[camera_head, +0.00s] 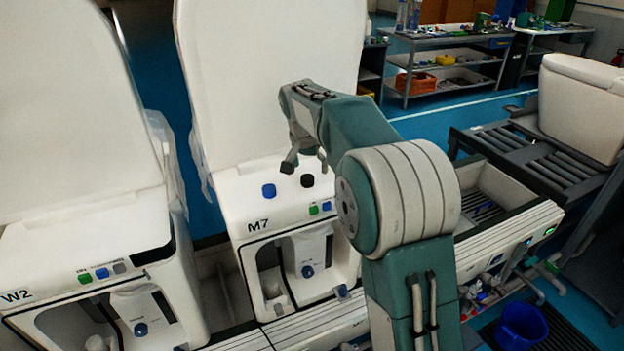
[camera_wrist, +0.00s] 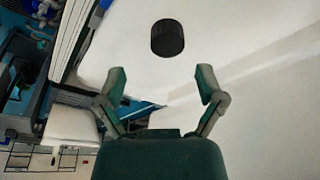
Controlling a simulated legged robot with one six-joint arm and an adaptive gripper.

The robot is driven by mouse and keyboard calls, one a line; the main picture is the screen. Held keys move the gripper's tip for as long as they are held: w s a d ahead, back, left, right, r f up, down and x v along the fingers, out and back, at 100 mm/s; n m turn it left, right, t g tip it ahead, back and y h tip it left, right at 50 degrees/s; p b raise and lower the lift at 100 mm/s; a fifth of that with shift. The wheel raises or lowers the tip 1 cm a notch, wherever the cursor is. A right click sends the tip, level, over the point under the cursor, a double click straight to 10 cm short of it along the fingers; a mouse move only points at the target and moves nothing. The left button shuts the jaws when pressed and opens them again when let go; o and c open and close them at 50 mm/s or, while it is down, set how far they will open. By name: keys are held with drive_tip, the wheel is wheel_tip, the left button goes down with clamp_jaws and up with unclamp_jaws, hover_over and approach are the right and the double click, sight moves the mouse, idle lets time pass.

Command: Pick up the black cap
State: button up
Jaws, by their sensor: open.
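The black cap (camera_head: 307,181) stands on the white top of the toilet unit marked M7 (camera_head: 225,205), to the right of a blue cap (camera_head: 269,190). In the wrist view the black cap (camera_wrist: 167,38) is a short dark cylinder on a white surface, beyond the fingertips and roughly between their lines. My gripper (camera_head: 304,163) is open and empty, just above and close to the black cap in the head view. In the wrist view both fingers of my gripper (camera_wrist: 162,84) are spread wide, apart from the cap.
A raised white lid (camera_head: 265,80) stands behind the caps. Another unit marked W2 (camera_head: 85,240) is at the left. A blue bucket (camera_head: 521,326) is at the lower right. Shelves (camera_head: 450,75) stand at the back. The white surface around the black cap is mostly clear.

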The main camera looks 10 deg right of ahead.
sight(310, 177)
drive_tip(key=f, duration=0.3)
drive_tip(key=shift+w+a+f, duration=0.15)
drive_tip(key=shift+a+f, duration=0.05)
drive_tip(key=shift+a, duration=0.45)
drive_tip(key=shift+d, duration=0.6)
drive_tip(key=c, duration=0.8)
